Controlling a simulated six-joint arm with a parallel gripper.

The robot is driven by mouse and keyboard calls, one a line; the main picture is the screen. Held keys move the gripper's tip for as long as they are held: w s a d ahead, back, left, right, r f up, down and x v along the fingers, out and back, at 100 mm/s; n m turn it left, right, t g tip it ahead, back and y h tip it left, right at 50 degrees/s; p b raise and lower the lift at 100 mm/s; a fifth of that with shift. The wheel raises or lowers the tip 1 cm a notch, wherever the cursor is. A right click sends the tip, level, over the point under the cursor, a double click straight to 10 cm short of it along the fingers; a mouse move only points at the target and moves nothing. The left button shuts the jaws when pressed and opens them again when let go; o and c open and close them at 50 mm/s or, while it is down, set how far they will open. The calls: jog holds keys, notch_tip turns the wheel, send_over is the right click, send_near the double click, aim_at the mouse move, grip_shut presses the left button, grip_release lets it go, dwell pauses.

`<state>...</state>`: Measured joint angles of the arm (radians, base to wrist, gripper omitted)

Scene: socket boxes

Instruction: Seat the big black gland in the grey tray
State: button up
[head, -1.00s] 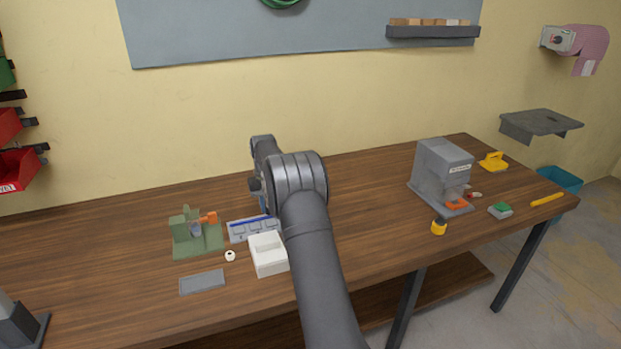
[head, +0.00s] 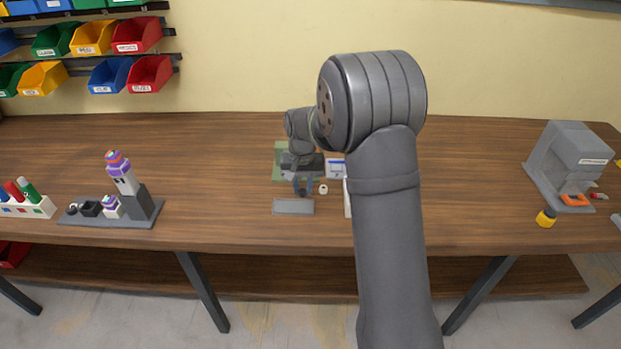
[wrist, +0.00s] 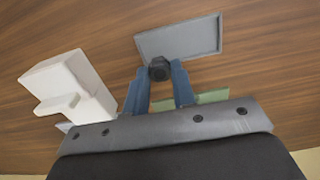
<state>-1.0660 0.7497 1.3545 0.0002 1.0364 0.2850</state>
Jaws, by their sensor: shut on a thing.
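The big black gland (wrist: 160,69) is held between the blue fingertips of my gripper (wrist: 160,75), which is shut on it. In the wrist view it overlaps the near edge of the shallow grey tray (wrist: 190,38); I cannot tell its height above the tray. In the head view the flat grey tray (head: 293,207) lies on the bench, and my gripper (head: 303,190) is just behind its right part. The gland is too small to make out in the head view.
A white box (wrist: 62,82) stands beside the tray, mostly hidden by my arm in the head view. A small white ring (head: 323,189) lies near the gripper. A green fixture (head: 279,165) is behind it.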

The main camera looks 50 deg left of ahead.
aim_at(303, 208)
jog(key=shift+f, duration=2.45)
jog(key=shift+f, duration=0.1)
jog(key=o, duration=1.2)
jog(key=shift+o, duration=0.2)
jog(key=shift+r, duration=3.5)
jog(key=shift+f, duration=3.5)
